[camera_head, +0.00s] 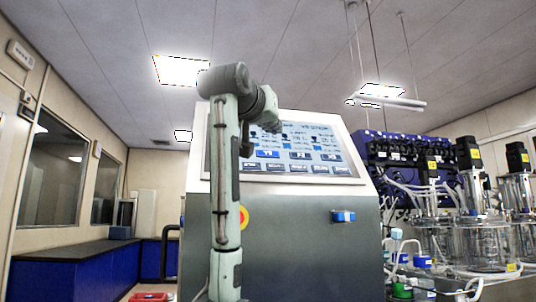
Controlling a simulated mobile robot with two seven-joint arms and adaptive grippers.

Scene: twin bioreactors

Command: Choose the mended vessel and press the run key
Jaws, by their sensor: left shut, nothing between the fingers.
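A tilted touchscreen (310,143) sits on top of the steel control cabinet (295,240) in the middle of the head view. One key in its upper row, a blue key (268,154), is brighter than those beside it. A row of dark keys (298,168) runs below; their labels are too small to read. My left gripper (271,127) is shut and empty, in front of the screen's upper left part. I cannot tell whether it touches the screen. Glass vessels (485,243) with dark motor tops stand at the right. My right gripper is out of view.
A red and yellow stop button (243,217) and a blue switch (343,216) are on the cabinet's front. A purple pump panel (410,150) and tubing stand behind at the right. A dark counter (75,250) runs along the left wall.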

